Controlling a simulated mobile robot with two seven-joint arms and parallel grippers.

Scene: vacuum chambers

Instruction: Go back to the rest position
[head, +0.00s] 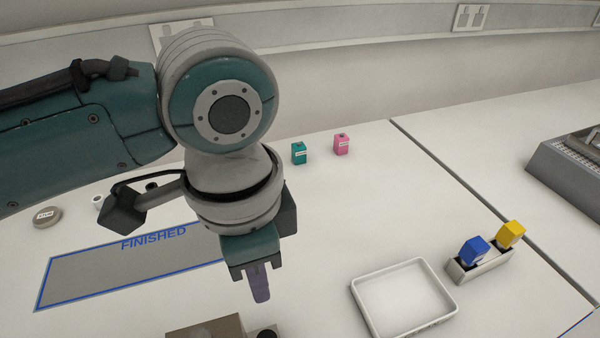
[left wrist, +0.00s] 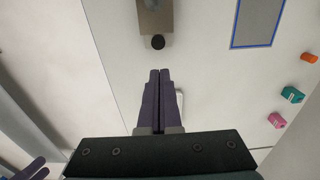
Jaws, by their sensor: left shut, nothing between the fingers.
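My left gripper (head: 260,284) hangs pointing down over the white bench, in front of the right end of the grey FINISHED mat (head: 90,278). Its purple fingers are together with nothing between them. The shut fingers also show in the left wrist view (left wrist: 158,76). My left arm comes in from the left in the head view and hides part of the mat and bench. My right gripper is not in the head view. Purple fingers at the lower left corner of the left wrist view (left wrist: 30,170) appear to be my right gripper, cut off by the edge.
A white tray (head: 357,288) lies right of the gripper. A holder (head: 490,268) carries a blue block (head: 473,250) and a yellow block (head: 511,234). A teal block (head: 299,153) and a pink block (head: 342,145) stand farther back. A brownish box (head: 205,328) is at the front edge.

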